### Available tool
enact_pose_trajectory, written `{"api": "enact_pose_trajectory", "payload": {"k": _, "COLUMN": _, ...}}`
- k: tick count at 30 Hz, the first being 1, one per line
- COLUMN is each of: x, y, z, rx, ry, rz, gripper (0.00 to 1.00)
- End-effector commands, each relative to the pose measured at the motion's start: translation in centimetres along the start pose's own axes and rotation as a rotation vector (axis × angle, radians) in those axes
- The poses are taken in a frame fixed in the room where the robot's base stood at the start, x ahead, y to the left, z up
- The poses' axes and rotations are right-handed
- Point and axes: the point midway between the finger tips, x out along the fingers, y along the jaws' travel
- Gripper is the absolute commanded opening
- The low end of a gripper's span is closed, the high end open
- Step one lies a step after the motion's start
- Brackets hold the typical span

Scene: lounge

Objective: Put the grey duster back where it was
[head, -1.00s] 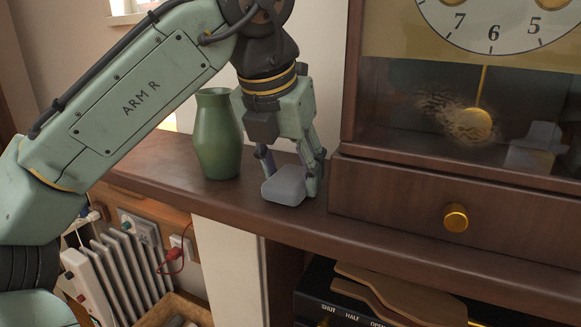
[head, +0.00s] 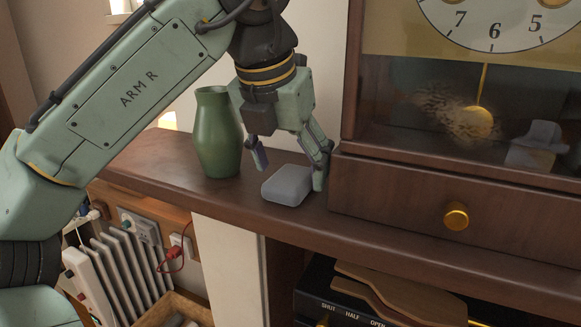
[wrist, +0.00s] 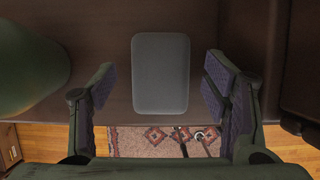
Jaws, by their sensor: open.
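The grey duster (head: 287,185), a small rounded block, rests on the dark wooden shelf (head: 300,222) between the green vase and the clock case. My gripper (head: 288,176) is open just above and behind it, with one finger on each side. In the wrist view the duster (wrist: 161,73) lies between the spread fingers (wrist: 160,92), with a gap on both sides. Nothing is held.
A green vase (head: 217,135) stands close to the left of my gripper. The clock case (head: 390,195), with a brass knob (head: 455,217), stands close on the right. The shelf's front edge drops to a radiator (head: 120,265) and a black panel (head: 345,298) below.

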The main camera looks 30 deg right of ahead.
Motion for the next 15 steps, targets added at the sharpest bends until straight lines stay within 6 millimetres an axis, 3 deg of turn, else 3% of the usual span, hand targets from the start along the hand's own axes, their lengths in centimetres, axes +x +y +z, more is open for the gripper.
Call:
{"api": "enact_pose_trajectory", "payload": {"k": 9, "x": -7.0, "y": 0.1, "z": 0.1, "rx": -0.003, "ry": -0.002, "rz": 0.004, "gripper": 0.69}}
{"api": "enact_pose_trajectory", "payload": {"k": 15, "x": -10.1, "y": 0.0, "z": 0.0, "rx": 0.0, "ry": 0.0, "rz": 0.002, "gripper": 0.69}}
